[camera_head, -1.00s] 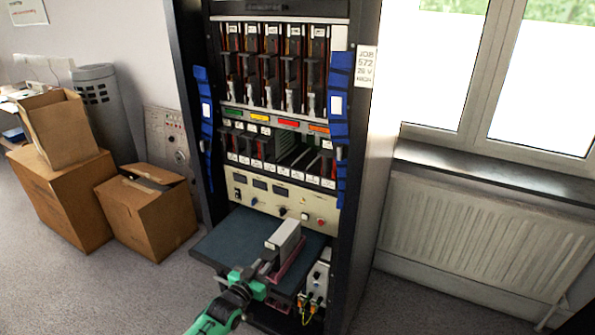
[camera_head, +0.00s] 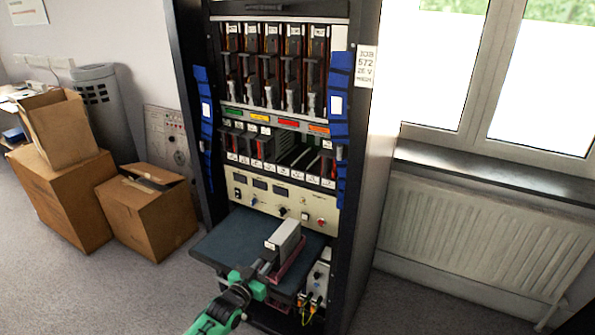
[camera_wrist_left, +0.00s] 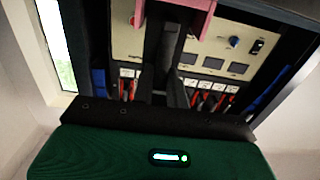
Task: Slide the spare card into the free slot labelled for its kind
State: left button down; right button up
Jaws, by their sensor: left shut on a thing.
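The spare card (camera_head: 284,236), a grey box-like module with a small white label on its near end, stands on edge at the pull-out shelf. My left gripper (camera_head: 264,267) is shut on its near end. A pink holder (camera_head: 290,270) is beneath and beside the card; I cannot tell whether they touch. It also shows at the top of the left wrist view (camera_wrist_left: 188,18). The rack's lower card row (camera_head: 262,148) has dark empty slots (camera_head: 300,154) right of centre, with white tags below, too small to read. My right gripper is out of view.
The dark blue shelf (camera_head: 225,243) sticks out below the cream instrument panel (camera_head: 282,200). Blue straps (camera_head: 341,85) line the rack sides. Coloured labels (camera_head: 289,122) run above the lower row. A small grey box with cables (camera_head: 314,284) sits under the shelf's right side.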

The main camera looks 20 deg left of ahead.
pick_arm(q)
jog(key=shift+r, duration=0.2)
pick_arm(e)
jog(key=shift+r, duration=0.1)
